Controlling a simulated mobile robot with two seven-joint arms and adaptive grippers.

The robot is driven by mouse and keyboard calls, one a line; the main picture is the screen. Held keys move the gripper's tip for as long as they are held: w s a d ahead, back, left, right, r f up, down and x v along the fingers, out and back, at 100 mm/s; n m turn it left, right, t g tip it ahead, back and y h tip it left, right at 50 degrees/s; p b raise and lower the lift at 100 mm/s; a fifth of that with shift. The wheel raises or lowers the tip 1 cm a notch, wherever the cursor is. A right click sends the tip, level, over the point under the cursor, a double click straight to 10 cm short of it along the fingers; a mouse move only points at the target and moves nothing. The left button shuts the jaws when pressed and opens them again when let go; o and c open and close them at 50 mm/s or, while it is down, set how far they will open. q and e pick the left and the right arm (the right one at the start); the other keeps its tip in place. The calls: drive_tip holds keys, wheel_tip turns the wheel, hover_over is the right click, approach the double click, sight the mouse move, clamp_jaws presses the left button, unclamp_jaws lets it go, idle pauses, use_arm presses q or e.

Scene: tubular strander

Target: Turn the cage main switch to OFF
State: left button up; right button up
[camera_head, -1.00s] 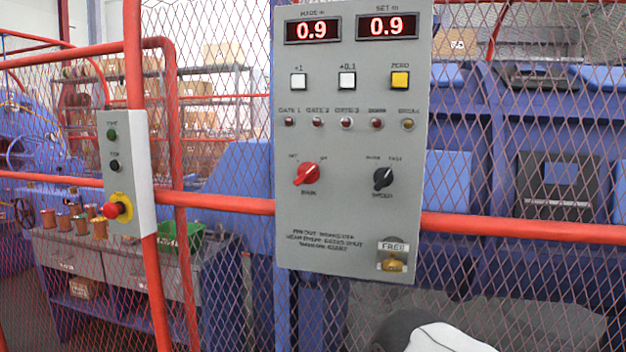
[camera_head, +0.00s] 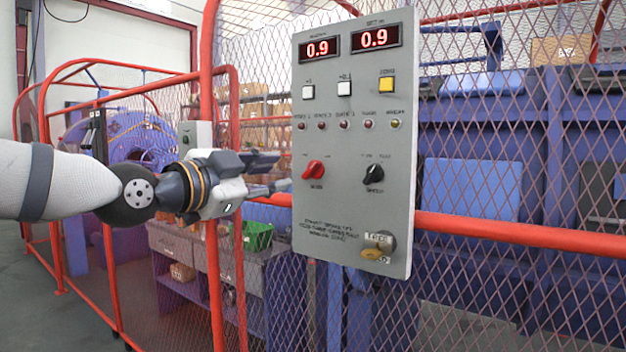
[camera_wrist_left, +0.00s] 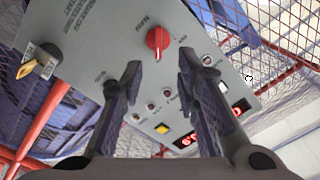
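A grey control panel (camera_head: 352,215) stands upright on the cage mesh. Its red rotary switch (camera_head: 313,169) sits at lower left, the handle slanting up to the right; the small lettering around it is not clearly readable. A black selector (camera_head: 373,174) is to its right. My left gripper (camera_head: 280,172) is open and empty, left of the panel at about the red switch's height. In the left wrist view the two fingers (camera_wrist_left: 160,64) are spread, and the red switch (camera_wrist_left: 158,40) shows between and beyond their tips, apart from them. My right gripper is out of view.
A red rail (camera_head: 500,230) runs across behind the panel, and a red post (camera_head: 210,255) stands below my left wrist. A yellow key-like part (camera_head: 374,254) projects at the panel's lower right. The panel's front is otherwise clear.

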sight(309, 171)
use_arm(q)
drive_tip(key=x, duration=0.8)
drive_tip(key=shift+d+f+b, duration=0.1)
drive_tip(key=shift+f+b, duration=0.15)
drive_tip(key=shift+b, duration=0.1)
drive_tip(key=shift+w+d+r, duration=0.15)
drive_tip(key=shift+w+d, duration=0.2)
drive_tip(key=shift+w, duration=0.2)
clamp_jaws()
